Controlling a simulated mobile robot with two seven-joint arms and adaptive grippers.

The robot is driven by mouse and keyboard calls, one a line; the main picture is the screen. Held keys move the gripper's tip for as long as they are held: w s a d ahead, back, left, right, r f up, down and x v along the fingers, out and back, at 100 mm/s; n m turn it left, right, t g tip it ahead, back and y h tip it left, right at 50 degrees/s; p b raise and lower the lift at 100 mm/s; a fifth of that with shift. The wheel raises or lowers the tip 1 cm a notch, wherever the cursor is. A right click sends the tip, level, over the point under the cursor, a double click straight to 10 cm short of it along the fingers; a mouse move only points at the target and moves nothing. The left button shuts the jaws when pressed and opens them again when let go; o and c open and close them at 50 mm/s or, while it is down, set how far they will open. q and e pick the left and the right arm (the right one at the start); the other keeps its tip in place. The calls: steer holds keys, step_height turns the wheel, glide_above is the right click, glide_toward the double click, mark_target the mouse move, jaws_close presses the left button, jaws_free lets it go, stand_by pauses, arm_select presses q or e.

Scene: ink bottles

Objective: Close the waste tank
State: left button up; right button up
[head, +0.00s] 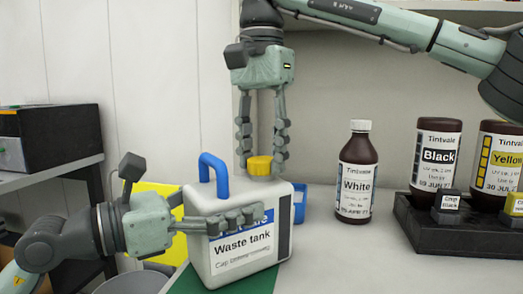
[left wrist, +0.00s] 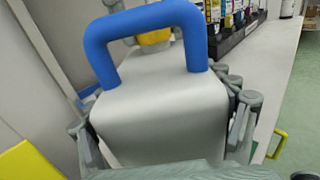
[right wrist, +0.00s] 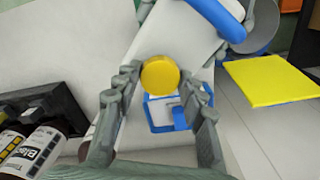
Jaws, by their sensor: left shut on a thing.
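The white waste tank (head: 236,262) with a blue handle (head: 212,165) stands upright at the table's front left. My left gripper (left wrist: 165,115) is shut on the tank's body from the left, one finger across its front label. A yellow cap (head: 259,167) is at the tank's top, right of the handle; the opening is hidden beneath it. My right gripper (head: 262,145) points down from above with one finger on each side of the cap. In the right wrist view the cap (right wrist: 160,75) lies between the fingertips; whether they press it is unclear.
A brown White bottle (head: 356,185) stands right of the tank. A dark rack (head: 455,238) with Black and Yellow bottles is farther right. A small blue-framed item (right wrist: 168,113) lies behind the tank. A yellow panel (head: 155,200) and a dark box (head: 50,138) are at left.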

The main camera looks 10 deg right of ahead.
steer(key=c, duration=0.7)
steer(key=m, duration=2.1)
steer(key=shift+m, duration=0.4)
steer(key=m, duration=0.6)
steer(key=o, duration=1.4)
steer(key=shift+c, duration=0.2)
step_height(320, 180, up, 12)
